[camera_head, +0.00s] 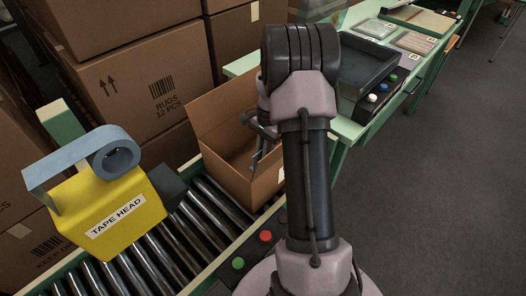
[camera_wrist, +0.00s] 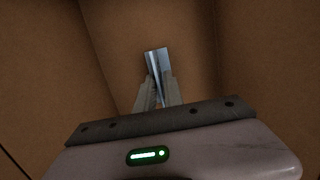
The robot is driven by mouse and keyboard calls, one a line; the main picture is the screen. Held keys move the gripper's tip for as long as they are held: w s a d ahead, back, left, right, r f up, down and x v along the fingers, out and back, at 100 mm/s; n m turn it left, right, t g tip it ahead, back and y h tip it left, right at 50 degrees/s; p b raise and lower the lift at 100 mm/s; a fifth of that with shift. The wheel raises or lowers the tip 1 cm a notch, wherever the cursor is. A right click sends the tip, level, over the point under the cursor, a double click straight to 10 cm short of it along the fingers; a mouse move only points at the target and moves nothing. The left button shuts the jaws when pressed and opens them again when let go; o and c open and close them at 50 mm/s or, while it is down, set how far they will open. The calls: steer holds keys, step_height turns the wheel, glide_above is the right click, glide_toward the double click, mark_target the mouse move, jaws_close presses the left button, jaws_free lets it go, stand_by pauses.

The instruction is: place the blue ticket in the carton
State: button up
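The open brown carton (camera_head: 225,128) stands on the roller conveyor, and its walls (camera_wrist: 245,60) surround my gripper in the wrist view. My gripper (camera_wrist: 157,88) reaches down into the carton, with its fingers close together on a thin pale-blue strip, the blue ticket (camera_wrist: 157,63). The ticket sticks out past the fingertips, and its far end is near the carton's inner surfaces; I cannot tell whether it touches them. In the head view my gripper (camera_head: 260,140) is partly hidden by my arm and the ticket cannot be made out.
A yellow tape head (camera_head: 125,205) stands left of the carton over the rollers (camera_head: 205,215). Stacked boxes (camera_head: 150,85) rise behind. A green bench (camera_head: 345,128) with a dark tray (camera_head: 365,75) and coloured buttons is at the right. Red and green buttons (camera_head: 252,250) sit in front.

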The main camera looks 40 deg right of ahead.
steer(key=shift+o, duration=0.6)
steer(key=shift+r, duration=0.1)
step_height(320, 180, up, 12)
steer(key=d+p, duration=0.2)
steer(key=p, duration=0.3)
steer(key=a+r+n+t, duration=0.1)
steer(key=a+r+n, duration=0.2)
steer(key=a+r, duration=0.5)
steer(key=s+a+r+n+t+h, duration=0.1)
steer(key=s+a+r+n, duration=0.2)
steer(key=a, duration=0.4)
steer(key=s+a+r+n+t, duration=0.1)
steer(key=s+a+r, duration=0.1)
steer(key=a+r, duration=0.45)
steer(key=s+a+n+t+y, duration=0.1)
steer(key=s+a+n+t, duration=0.2)
steer(key=s+a, duration=0.8)
steer(key=s+n, duration=0.1)
steer(key=n, duration=0.1)
steer(key=shift+s+n, duration=0.4)
